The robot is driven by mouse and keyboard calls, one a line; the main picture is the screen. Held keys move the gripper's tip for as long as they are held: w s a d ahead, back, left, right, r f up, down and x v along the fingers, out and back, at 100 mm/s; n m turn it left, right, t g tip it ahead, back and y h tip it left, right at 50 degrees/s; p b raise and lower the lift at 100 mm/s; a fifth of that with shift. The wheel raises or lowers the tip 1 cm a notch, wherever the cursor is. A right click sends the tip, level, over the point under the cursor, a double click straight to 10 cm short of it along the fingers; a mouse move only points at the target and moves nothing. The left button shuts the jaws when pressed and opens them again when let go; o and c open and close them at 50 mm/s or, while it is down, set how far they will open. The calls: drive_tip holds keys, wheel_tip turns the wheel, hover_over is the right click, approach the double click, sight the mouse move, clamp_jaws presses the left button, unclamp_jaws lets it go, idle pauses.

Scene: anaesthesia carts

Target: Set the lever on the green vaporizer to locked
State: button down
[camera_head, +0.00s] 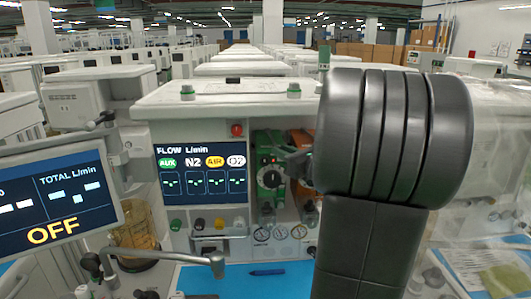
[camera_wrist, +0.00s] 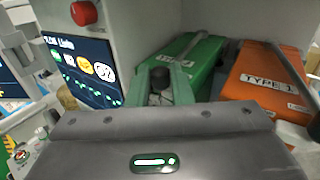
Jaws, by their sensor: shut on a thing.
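The green vaporizer (camera_head: 267,155) stands in the cart's bay, with a dark round dial on its front. It also shows in the wrist view (camera_wrist: 190,58), its top sloping away from me. The fingers hide the lower part of the lever. Its exact setting cannot be read.
An orange vaporizer (camera_wrist: 268,78) stands close on the right. The flow display (camera_head: 201,170) is to the left, with a red knob (camera_head: 237,130) above its right edge. A monitor reading OFF (camera_head: 55,205) stands at far left. A blue work surface (camera_head: 250,279) lies below.

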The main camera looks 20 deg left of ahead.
drive_tip(key=shift+w+d, duration=0.8)
drive_tip(key=shift+d, duration=0.3)
drive_tip(key=c, duration=1.3)
unclamp_jaws()
drive_tip(key=shift+a, duration=0.15)
drive_tip(key=b+v, duration=0.2)
drive_tip(key=v, duration=1.2)
drive_tip(key=shift+b, duration=0.3)
drive_tip(key=shift+w+a, duration=0.1)
drive_tip(key=shift+a, duration=0.05)
drive_tip(key=p+x, duration=0.2)
drive_tip(key=x, duration=1.1)
drive_tip(key=shift+w+a+p, duration=0.1)
drive_tip(key=shift+a+p, duration=0.25)
